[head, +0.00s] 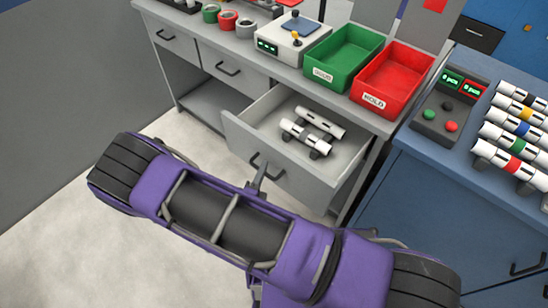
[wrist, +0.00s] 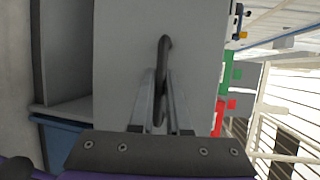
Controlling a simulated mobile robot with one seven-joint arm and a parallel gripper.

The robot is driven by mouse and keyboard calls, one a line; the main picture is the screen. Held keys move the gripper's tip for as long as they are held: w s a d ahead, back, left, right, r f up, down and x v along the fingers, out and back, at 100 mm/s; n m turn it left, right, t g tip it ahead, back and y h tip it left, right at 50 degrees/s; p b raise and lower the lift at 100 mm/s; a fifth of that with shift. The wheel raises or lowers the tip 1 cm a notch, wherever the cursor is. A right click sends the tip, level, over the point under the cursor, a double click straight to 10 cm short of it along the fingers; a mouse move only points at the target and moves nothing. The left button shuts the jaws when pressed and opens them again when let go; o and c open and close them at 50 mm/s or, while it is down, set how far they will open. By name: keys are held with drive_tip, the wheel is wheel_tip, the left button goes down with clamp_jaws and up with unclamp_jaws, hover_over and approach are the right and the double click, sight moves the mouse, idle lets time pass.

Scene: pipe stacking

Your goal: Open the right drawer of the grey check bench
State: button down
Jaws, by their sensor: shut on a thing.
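The right drawer (head: 345,172) of the grey check bench (head: 190,75) stands pulled out, its inside showing. In it lie white pipe pieces (head: 304,134) with dark fittings. My gripper (head: 260,178) is at the drawer's front panel, partly hidden behind my purple arm in the head view. In the wrist view, my gripper (wrist: 162,98) has its two fingers either side of the dark drawer handle (wrist: 166,52) and is shut on it. The grey drawer front (wrist: 115,55) fills much of that view.
On the bench top are a green bin (head: 343,55), a red bin marked HOLD (head: 393,78) and a white instrument (head: 292,40). A blue cabinet (head: 450,190) with several banded pipes stands close at right. Pale floor (head: 60,225) is clear at left.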

drive_tip(key=shift+s+a, duration=0.7)
drive_tip(key=shift+s, duration=0.2)
drive_tip(key=c, duration=0.9)
unclamp_jaws()
drive_tip(key=v, duration=1.7)
drive_tip(key=shift+s+r+p, duration=0.15)
drive_tip(key=shift+p, duration=0.15)
